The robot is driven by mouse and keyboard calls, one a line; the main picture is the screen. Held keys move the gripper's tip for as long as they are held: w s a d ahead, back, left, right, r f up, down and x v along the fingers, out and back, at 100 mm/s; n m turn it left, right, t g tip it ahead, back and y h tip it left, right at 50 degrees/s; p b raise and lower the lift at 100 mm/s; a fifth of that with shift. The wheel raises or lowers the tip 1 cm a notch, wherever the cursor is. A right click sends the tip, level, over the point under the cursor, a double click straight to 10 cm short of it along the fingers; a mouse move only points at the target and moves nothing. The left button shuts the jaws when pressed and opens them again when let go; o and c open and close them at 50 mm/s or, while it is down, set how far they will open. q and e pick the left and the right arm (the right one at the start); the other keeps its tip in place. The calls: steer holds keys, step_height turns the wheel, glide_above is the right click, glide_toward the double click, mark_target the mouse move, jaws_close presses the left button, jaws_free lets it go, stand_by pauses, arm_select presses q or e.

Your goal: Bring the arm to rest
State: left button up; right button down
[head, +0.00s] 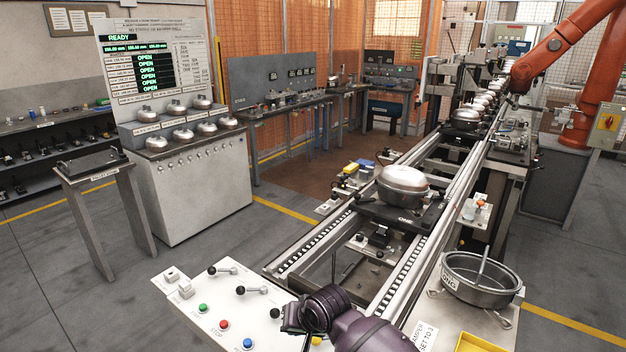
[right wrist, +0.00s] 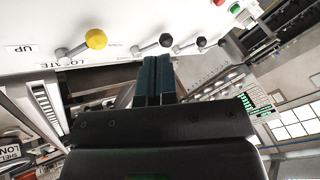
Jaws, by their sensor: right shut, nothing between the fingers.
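The fingers point toward the panel's row of levers. A yellow-knobbed lever (right wrist: 96,39) is to their left and a black-knobbed lever (right wrist: 166,40) is just beyond their tips. I cannot tell whether the fingers touch the panel. My left gripper is not in view.
A roller conveyor (head: 335,222) runs away from the panel, with a silver compressor shell (head: 402,182) on a pallet. A round metal basin (head: 478,285) and a yellow tray (head: 485,343) stand at the right. An orange robot arm (head: 560,45) is at the back right.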

steer(key=w+a+r+n+t+y, duration=0.1)
steer(key=w+r+n+t, duration=0.25)
steer(key=r, duration=0.25)
steer(key=d+r+t, duration=0.3)
steer(key=d+t, duration=0.1)
steer(key=d, duration=0.3)
steer(key=s+d+f+m+t+h, duration=0.1)
steer(key=s+d+f, duration=0.2)
steer(key=s+d, duration=0.3)
steer(key=s+d+f+t+h, duration=0.2)
steer(key=s+d+f, duration=0.15)
steer(key=d, duration=0.45)
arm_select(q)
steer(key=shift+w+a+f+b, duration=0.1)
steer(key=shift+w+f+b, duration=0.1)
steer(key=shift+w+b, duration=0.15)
arm_select(e)
steer(key=s+d+f+g+h, duration=0.1)
steer(key=s+d+f, duration=0.2)
steer(key=s, duration=0.3)
steer(key=s+d+f+m+g+h, duration=0.1)
steer(key=s+d+f, duration=0.3)
steer(key=s, duration=0.3)
steer(key=s+d+f+m+g+h, duration=0.1)
steer(key=s+d+f, duration=0.3)
steer(key=s, duration=0.3)
steer(key=shift+d+f, duration=0.2)
steer(key=shift+f, duration=0.3)
